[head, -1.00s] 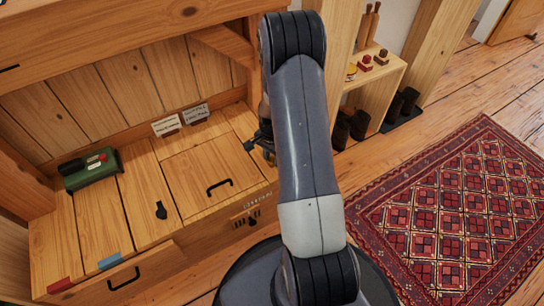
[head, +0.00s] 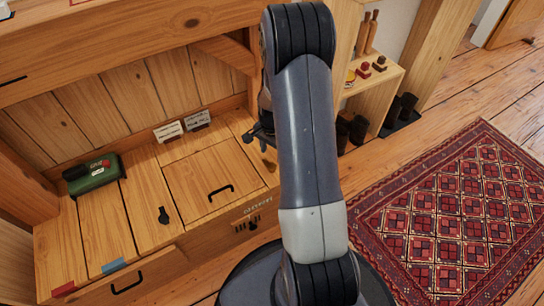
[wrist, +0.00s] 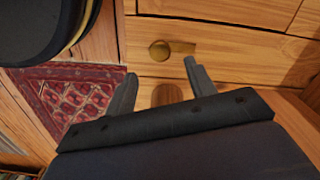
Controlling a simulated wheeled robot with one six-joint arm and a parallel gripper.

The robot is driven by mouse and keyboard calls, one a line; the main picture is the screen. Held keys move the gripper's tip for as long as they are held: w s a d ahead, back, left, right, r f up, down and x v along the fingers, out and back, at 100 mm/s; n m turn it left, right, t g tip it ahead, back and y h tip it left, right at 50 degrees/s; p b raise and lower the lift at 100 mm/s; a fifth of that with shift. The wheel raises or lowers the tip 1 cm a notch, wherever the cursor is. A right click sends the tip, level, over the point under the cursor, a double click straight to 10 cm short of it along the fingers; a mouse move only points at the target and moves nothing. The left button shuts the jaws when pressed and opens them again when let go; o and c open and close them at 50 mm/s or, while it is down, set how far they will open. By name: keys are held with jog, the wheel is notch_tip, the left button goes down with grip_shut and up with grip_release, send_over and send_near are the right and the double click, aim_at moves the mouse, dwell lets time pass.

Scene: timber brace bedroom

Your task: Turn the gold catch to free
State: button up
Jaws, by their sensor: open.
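The gold catch (wrist: 160,50) is a round brass knob with a short bar pointing right, on a wooden front in the wrist view. My gripper (wrist: 160,84) is open and empty, its two dark fingers spread below the catch in the picture. No contact with the catch shows. In the head view my gripper (head: 261,136) is partly hidden behind my arm, by the right end of the wooden bench (head: 97,222). I cannot make out the gold catch in the head view.
The bench top carries a green box (head: 93,174), two small cards (head: 168,132), a dark keyhole-shaped fitting (head: 164,215) and a lid with a black handle (head: 221,190). A small shelf (head: 372,87) and dark boots stand behind on the right. A red rug (head: 445,220) covers the floor right.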

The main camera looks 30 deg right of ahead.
aim_at(272, 165)
notch_tip(272, 165, up, 4)
jog(key=shift+r+p, duration=0.1)
jog(key=shift+p, duration=0.35)
notch_tip(272, 165, down, 11)
jog(key=b, duration=0.3)
jog(key=shift+b, duration=0.35)
